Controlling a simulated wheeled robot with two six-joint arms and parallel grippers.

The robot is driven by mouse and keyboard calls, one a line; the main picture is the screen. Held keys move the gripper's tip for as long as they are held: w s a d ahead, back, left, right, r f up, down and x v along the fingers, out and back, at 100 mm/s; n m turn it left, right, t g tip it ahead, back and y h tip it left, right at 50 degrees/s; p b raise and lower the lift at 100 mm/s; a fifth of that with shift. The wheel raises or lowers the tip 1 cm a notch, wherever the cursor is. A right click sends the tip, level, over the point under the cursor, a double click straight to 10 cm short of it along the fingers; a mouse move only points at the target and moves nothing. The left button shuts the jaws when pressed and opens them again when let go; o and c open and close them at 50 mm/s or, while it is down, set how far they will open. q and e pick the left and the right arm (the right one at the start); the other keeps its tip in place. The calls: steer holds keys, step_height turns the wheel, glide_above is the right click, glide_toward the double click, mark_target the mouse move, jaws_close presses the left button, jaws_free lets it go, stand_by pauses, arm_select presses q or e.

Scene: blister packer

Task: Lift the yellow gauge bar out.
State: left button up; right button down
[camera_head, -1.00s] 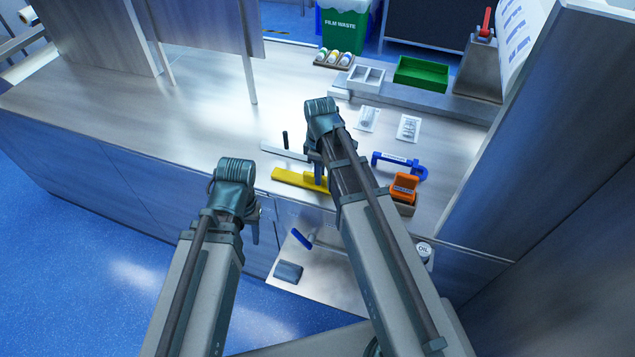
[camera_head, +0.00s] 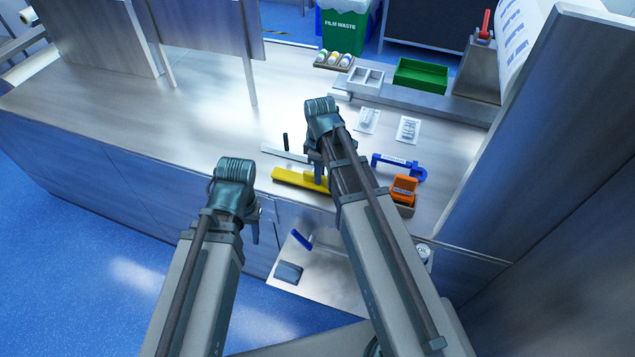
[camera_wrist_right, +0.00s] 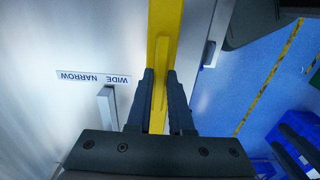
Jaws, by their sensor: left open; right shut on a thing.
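The yellow gauge bar (camera_head: 290,178) lies along the front edge of the steel counter in the head view. My right gripper (camera_head: 318,180) is over the bar's right part, and its arm hides that end. In the right wrist view the bar (camera_wrist_right: 166,30) runs up the picture between the two fingers of my right gripper (camera_wrist_right: 160,85), which is shut on its raised rib. I cannot tell whether the bar is clear of the surface. My left gripper (camera_head: 255,225) is open and empty, in front of the counter, left of the bar.
A pale plate with a black upright handle (camera_head: 285,142) lies behind the bar. A WIDE NARROW label (camera_wrist_right: 93,77) shows beside it. To the right are a blue clamp-like tool (camera_head: 400,165) and an orange block (camera_head: 404,188). The counter's left side (camera_head: 140,110) is clear.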

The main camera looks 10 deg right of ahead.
steer(key=shift+r+p, duration=0.35)
steer(key=shift+r, duration=0.05)
steer(key=shift+r+p, duration=1.7)
